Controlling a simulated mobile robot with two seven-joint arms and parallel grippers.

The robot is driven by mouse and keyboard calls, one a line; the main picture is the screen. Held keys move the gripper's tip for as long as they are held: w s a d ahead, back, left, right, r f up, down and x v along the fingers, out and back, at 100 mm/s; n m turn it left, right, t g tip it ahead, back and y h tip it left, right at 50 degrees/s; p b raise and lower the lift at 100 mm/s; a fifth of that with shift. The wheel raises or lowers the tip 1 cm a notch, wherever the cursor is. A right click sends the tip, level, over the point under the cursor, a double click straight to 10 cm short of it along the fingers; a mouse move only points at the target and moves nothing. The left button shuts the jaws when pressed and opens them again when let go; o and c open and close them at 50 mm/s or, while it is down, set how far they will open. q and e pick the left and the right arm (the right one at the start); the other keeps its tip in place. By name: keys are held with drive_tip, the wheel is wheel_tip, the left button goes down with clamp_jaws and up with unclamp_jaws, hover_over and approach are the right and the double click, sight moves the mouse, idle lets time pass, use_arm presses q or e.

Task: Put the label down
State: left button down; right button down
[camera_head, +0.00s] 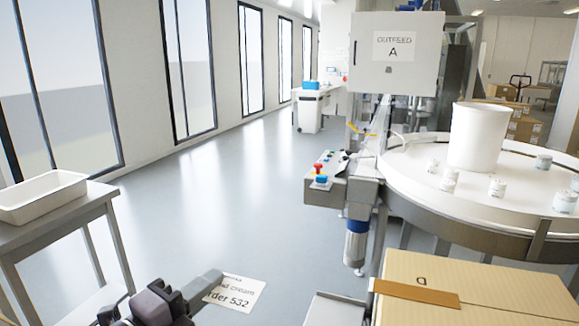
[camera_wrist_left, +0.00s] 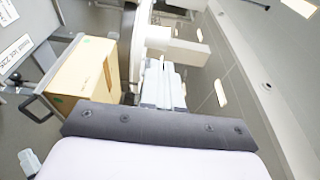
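The label (camera_head: 236,292) is a white card with black print; "cream" and "order 532" can be read, while its left part is covered by a gripper finger. My left gripper (camera_head: 212,284) is at the bottom of the head view, its grey finger lying across the label's left edge. It appears shut on the label, holding it up with the floor behind. In the left wrist view a dark bar with screws and a pale surface fill the bottom; the label cannot be made out there. My right gripper is not in view.
A grey table (camera_head: 98,199) with a white tray (camera_head: 42,198) stands at the left. A cardboard box (camera_head: 480,290) is at the lower right. Behind it is a round table (camera_head: 430,186) with a white tub (camera_head: 478,138) and several small jars. The floor between is clear.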

use_arm(q)
drive_tip(key=s+a+f+n+t+y, duration=0.3)
drive_tip(key=s+a+f+n+y, duration=0.2)
drive_tip(key=a+f+y, duration=0.4)
drive_tip(key=shift+f+n+y, duration=0.4)
drive_tip(key=shift+f+n, duration=0.1)
drive_tip(key=shift+n, duration=0.3)
drive_tip(key=shift+s+d, duration=0.15)
idle(1.1)
